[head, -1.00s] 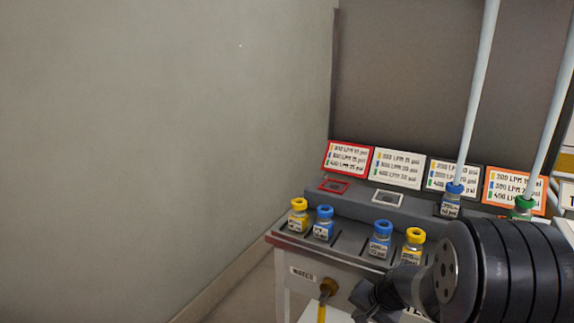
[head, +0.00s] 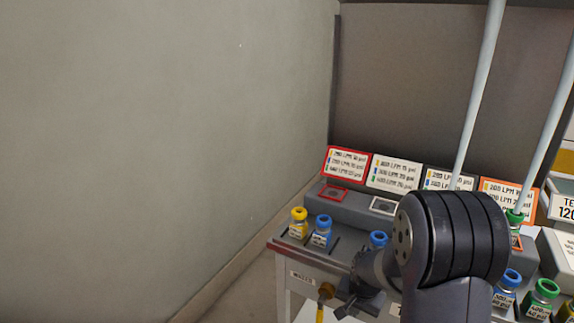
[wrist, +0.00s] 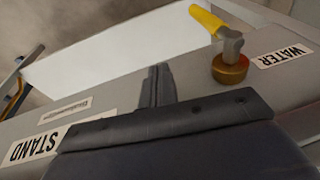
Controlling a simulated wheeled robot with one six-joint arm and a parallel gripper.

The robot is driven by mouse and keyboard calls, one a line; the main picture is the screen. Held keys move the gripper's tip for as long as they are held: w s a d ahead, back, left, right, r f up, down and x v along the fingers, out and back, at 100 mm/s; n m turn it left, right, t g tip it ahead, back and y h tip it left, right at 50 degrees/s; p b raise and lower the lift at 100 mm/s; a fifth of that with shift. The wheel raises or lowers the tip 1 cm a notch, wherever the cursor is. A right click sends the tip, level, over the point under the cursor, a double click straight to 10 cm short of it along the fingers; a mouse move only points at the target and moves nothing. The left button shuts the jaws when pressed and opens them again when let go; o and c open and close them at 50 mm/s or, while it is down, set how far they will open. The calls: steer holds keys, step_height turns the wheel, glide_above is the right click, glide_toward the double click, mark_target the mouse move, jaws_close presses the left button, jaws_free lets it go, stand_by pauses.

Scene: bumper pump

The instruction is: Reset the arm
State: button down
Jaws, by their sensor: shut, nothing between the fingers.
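My gripper (head: 347,306) is at the front of the bench, low and just right of the brass water fitting (head: 326,290). Its fingers are shut with nothing between them. In the wrist view my gripper (wrist: 158,82) shows from behind, over the bench front panel, apart from the brass fitting (wrist: 230,68) with its yellow hose (wrist: 207,18). My arm covers the middle right of the bench in the head view and hides part of the bottles and labels there.
A yellow-capped bottle (head: 298,222) and blue-capped bottles (head: 321,231) stand on the bench (head: 300,256). More bottles (head: 541,296) stand right of my arm. Two pale rods (head: 481,90) rise behind it. A blank wall (head: 150,150) and open floor lie left.

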steer(key=shift+w+a+r+g+h+p, duration=0.1)
steer(key=shift+a+r+g+h+p, duration=0.15)
steer(key=shift+r+h+p, duration=0.4)
steer(key=shift+f, duration=0.1)
